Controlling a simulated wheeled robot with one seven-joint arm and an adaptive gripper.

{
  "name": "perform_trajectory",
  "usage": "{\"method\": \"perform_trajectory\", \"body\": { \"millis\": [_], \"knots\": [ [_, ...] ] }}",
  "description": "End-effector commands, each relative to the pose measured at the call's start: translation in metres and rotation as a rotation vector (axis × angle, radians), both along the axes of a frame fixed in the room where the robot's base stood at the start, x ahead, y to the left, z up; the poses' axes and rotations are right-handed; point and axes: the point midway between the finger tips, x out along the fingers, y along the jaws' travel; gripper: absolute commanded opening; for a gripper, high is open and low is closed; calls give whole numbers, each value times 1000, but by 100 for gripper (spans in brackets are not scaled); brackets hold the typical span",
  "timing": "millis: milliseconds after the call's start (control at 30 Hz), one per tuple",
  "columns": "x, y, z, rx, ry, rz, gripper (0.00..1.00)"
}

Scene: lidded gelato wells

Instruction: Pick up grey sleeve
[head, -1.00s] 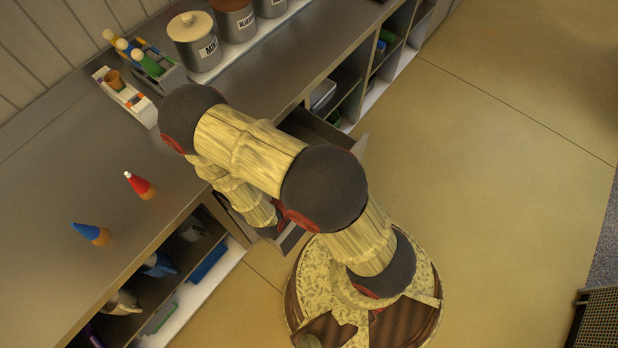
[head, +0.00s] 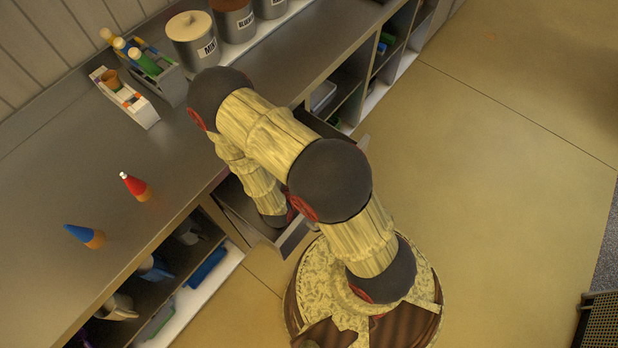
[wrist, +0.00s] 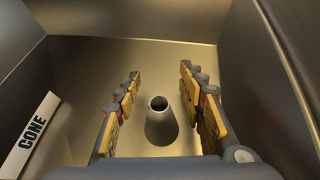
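The grey sleeve (wrist: 161,124) is a small hollow cone shape standing upright, its open narrow end up, on the floor of a metal drawer in the wrist view. My gripper (wrist: 159,82) is open, with one finger to each side of the sleeve in the picture and no visible contact. In the head view the open drawer (head: 238,208) shows under my arm; the sleeve and my fingers are hidden there.
Drawer walls (wrist: 242,40) rise close around my gripper. A "CONE" label (wrist: 31,136) shows at left. On the counter (head: 70,160) are a red-topped cone (head: 134,186), a blue-topped cone (head: 84,235), a white holder (head: 124,98) and labelled canisters (head: 192,40).

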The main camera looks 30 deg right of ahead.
Motion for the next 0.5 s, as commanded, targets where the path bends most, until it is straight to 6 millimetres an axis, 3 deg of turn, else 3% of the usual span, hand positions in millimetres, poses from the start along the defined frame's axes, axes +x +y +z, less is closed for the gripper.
{"method": "perform_trajectory", "body": {
  "millis": [400, 500],
  "knots": [
    [0, 0, 0, 0, 0, 0, 15],
    [0, 0, 0, 0, 0, 0, 15]
  ]
}}
